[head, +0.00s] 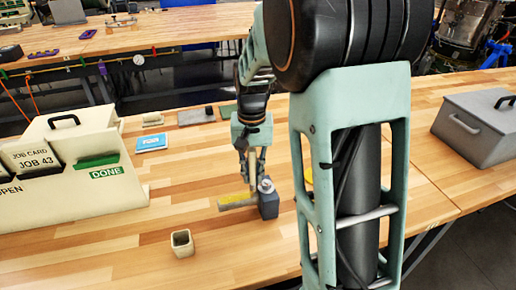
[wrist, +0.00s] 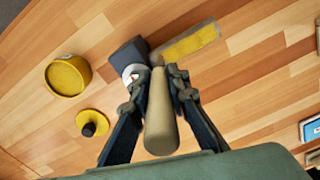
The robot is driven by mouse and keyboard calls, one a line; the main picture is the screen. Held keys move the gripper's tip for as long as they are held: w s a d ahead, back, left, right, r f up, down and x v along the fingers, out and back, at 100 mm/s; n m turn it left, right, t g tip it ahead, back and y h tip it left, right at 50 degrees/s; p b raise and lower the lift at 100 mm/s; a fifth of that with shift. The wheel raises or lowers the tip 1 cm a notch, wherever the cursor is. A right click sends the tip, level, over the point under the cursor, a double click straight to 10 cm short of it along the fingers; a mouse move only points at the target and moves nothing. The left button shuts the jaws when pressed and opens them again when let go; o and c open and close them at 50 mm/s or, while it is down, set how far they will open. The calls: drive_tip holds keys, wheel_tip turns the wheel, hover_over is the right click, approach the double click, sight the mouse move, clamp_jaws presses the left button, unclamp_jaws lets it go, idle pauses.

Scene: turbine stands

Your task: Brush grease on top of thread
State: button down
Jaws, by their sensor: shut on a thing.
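My gripper (head: 252,172) is shut on a tan brush handle (wrist: 160,120), which points down toward the bench. The gripper also shows in the wrist view (wrist: 157,78). The brush's lower end is hidden. A dark grey block (head: 269,207) stands just right of the handle in the head view, with a pale, rounded metal piece (head: 266,185) on top, perhaps the thread. The block also shows in the wrist view (wrist: 127,57), partly behind a finger. I cannot tell whether the brush touches it. An open yellow-filled tin (wrist: 68,75), perhaps the grease, stands apart from the block.
A grey bar with a yellow strip (head: 237,201) lies beside the block. A yellow lid with a black knob (wrist: 91,122) lies near the tin. A beige cup (head: 182,244), job-card box (head: 75,195) and grey toolbox (head: 480,125) stand on the bench. Front-left bench is mostly clear.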

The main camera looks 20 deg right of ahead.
sight(251, 149)
wheel_tip(251, 149, up, 3)
drive_tip(key=shift+d+f+p, duration=0.1)
drive_tip(key=shift+f+p, duration=0.05)
drive_tip(key=shift+p, duration=0.2)
drive_tip(key=shift+a+r+p, duration=0.3)
drive_tip(key=shift+r+p, duration=0.25)
drive_tip(key=shift+r, duration=0.1)
drive_tip(key=shift+r+p, duration=1.6)
drive_tip(key=shift+r, duration=0.5)
